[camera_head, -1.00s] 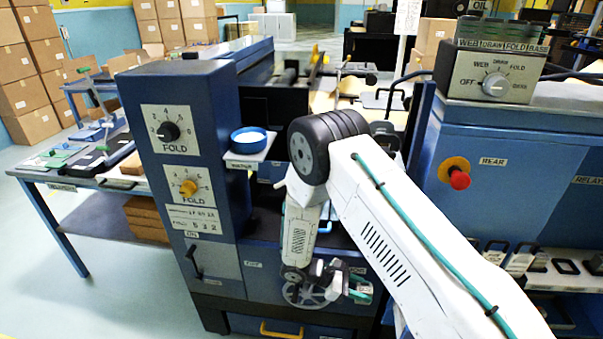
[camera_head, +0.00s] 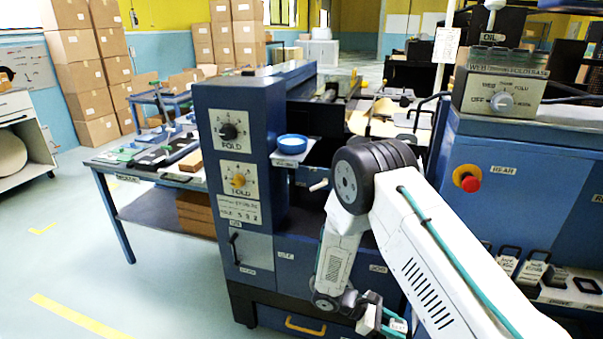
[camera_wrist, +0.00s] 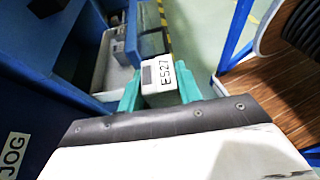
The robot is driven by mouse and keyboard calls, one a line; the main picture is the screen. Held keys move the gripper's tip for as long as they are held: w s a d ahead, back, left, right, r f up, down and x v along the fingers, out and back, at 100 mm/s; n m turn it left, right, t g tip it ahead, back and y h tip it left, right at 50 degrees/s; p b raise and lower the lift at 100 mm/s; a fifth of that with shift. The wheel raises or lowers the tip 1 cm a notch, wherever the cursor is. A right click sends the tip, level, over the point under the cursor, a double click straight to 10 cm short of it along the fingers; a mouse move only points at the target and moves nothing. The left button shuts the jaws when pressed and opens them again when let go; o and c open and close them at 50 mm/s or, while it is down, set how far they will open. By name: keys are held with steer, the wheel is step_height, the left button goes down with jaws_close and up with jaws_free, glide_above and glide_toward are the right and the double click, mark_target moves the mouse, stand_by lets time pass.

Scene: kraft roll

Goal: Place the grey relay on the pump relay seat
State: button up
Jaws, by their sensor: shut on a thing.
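My gripper (camera_head: 383,318) hangs low in front of the blue machine in the head view. In the wrist view its teal fingers (camera_wrist: 159,90) are shut on a light grey block, the relay (camera_wrist: 168,73), marked E527. The relay also shows as a small pale piece at the fingertips in the head view (camera_head: 398,325). On the right, a ledge of the blue cabinet (camera_head: 566,293) carries several black-rimmed pale pieces (camera_head: 531,270). Their labels are too small to read, so I cannot tell which spot is the pump relay seat.
The blue machine column (camera_head: 243,150) with fold dials stands left of my arm. A blue cup (camera_head: 293,144) sits on its small shelf. A red knob (camera_head: 467,180) sticks out from the cabinet. A worktable (camera_head: 130,178) stands left. Open floor (camera_head: 150,285) lies at the front left.

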steer(key=shift+s, duration=0.25)
steer(key=shift+w+d+f+n+t, duration=0.15)
steer(key=shift+w+d+n+t, duration=0.15)
steer(key=shift+t, duration=0.1)
steer(key=shift+w+n+t+h, duration=0.3)
steer(key=shift+w+n+t, duration=0.3)
steer(key=shift+t, duration=0.1)
steer(key=w+a+r+n+t+y, duration=0.1)
steer(key=w+r+n+t+y, duration=0.4)
steer(key=w+r+n+t, duration=0.95)
step_height(320, 180, up, 15)
steer(key=d+n+y, duration=0.1)
steer(key=d+y, duration=0.1)
steer(key=y, duration=0.2)
